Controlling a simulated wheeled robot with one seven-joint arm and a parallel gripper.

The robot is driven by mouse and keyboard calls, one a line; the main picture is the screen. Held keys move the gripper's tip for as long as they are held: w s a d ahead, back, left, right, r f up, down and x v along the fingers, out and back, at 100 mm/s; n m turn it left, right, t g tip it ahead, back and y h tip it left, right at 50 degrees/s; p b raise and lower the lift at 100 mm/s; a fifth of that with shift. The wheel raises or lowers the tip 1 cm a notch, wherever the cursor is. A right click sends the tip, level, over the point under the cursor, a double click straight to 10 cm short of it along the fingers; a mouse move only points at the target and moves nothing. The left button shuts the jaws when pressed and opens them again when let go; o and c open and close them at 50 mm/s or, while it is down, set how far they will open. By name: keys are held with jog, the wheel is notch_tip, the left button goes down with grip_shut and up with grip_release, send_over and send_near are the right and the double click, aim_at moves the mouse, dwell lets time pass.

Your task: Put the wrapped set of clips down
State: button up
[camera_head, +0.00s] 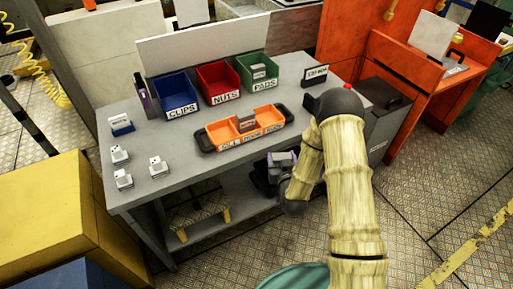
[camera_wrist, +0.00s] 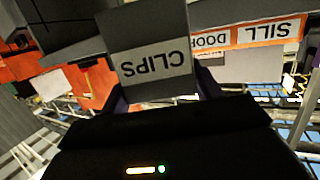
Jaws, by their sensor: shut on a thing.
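The wrapped set of clips (camera_wrist: 155,70) is a grey block with a pale CLIPS label, upside down in the wrist view. My gripper (camera_wrist: 160,88) is shut on it, one dark finger on each side. In the head view my gripper (camera_head: 277,168) is low at the front edge of the grey workbench (camera_head: 185,155), and the set cannot be made out clearly there. A black tray with orange compartments (camera_head: 212,134) lies on the bench just behind my gripper. SILL and DOOR labels (camera_wrist: 262,30) show on its front. A small brown-grey item (camera_head: 246,123) stands in its middle compartment.
Blue CLIPS (camera_head: 178,105), red NUTS (camera_head: 222,92) and green PADS (camera_head: 262,80) bins stand behind the tray. The PADS bin holds an item. Several small white-and-grey items (camera_head: 123,178) sit at the left. A dark sign (camera_head: 315,74) stands at right.

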jog(key=d+f+m+h, duration=0.2)
jog(key=d+f, duration=0.4)
jog(key=d, duration=0.5)
jog(key=shift+f+h, duration=0.4)
jog(key=shift+w+d, duration=0.1)
jog(key=shift+d, duration=0.05)
